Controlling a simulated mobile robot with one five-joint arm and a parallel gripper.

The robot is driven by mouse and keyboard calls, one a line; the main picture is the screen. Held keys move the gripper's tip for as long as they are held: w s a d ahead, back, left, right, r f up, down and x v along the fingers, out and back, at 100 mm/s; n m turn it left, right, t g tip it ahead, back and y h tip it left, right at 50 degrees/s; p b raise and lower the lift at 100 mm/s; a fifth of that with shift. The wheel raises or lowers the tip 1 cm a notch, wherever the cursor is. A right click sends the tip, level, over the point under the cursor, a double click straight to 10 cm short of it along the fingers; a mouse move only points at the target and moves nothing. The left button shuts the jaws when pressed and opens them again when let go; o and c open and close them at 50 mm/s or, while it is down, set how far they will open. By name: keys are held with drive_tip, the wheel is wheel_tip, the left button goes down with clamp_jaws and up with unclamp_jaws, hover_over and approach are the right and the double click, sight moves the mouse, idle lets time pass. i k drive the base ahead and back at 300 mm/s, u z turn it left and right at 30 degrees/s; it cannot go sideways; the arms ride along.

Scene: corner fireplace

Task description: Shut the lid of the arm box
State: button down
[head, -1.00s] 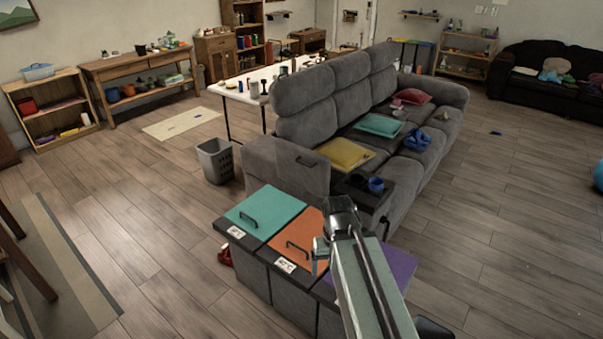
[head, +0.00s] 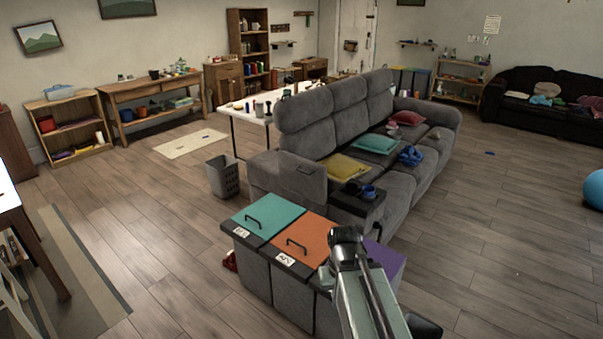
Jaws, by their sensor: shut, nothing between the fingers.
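The grey sofa's near arm holds the arm box (head: 345,205), a dark-rimmed compartment with blue cup-like things in or on it. A grey padded panel with a dark handle, which looks like its lid (head: 285,178), stands raised at the box's left side. The box seems open; its inside is mostly too small to make out. My gripper (head: 346,240) is shut and empty, in front of the box and nearer to me, over the lidded bins. Its fingertips are hard to make out at the end of my arm.
Lidded bins stand below my arm: teal (head: 268,220), orange (head: 305,238) and purple (head: 385,262). A grey basket (head: 222,177) stands left of the sofa (head: 330,125). A white table (head: 245,110) is behind it.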

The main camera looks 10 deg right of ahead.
sight(307, 178)
drive_tip(key=u, duration=0.3)
drive_tip(key=i, duration=1.1)
drive_tip(key=u, duration=0.8)
drive_tip(key=i, duration=1)
drive_tip(key=u, duration=0.35)
drive_tip(key=k, duration=0.7)
drive_tip(key=u, duration=0.2)
drive_tip(key=i, duration=0.7)
drive_tip(key=z, duration=0.1)
